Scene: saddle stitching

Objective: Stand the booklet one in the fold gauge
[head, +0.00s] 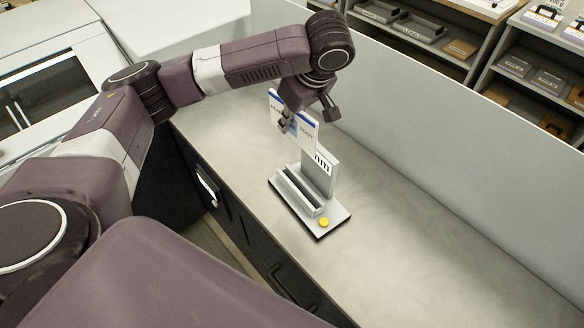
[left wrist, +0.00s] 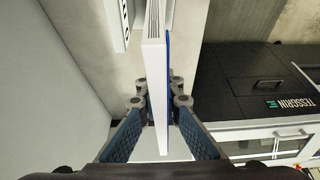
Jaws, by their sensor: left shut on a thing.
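The booklet (head: 307,132), white with a blue edge and dark lettering, is held upright in the air by my left gripper (head: 286,122). In the left wrist view the booklet (left wrist: 156,60) stands edge-on between the two fingers of my left gripper (left wrist: 160,101), which are shut on it. The fold gauge (head: 318,180) is a grey stand on the counter, with an upright back plate, a long slot and a yellow round spot (head: 324,222) on its base. The booklet is behind and above the gauge's slot, overlapping the back plate's top in the picture. My right gripper is out of view.
The grey counter (head: 420,230) is clear to the right of the gauge. A low pale wall (head: 450,110) runs along its far side, with shelves (head: 540,75) of small goods beyond. Dark drawers (head: 235,225) with handles are below the front edge.

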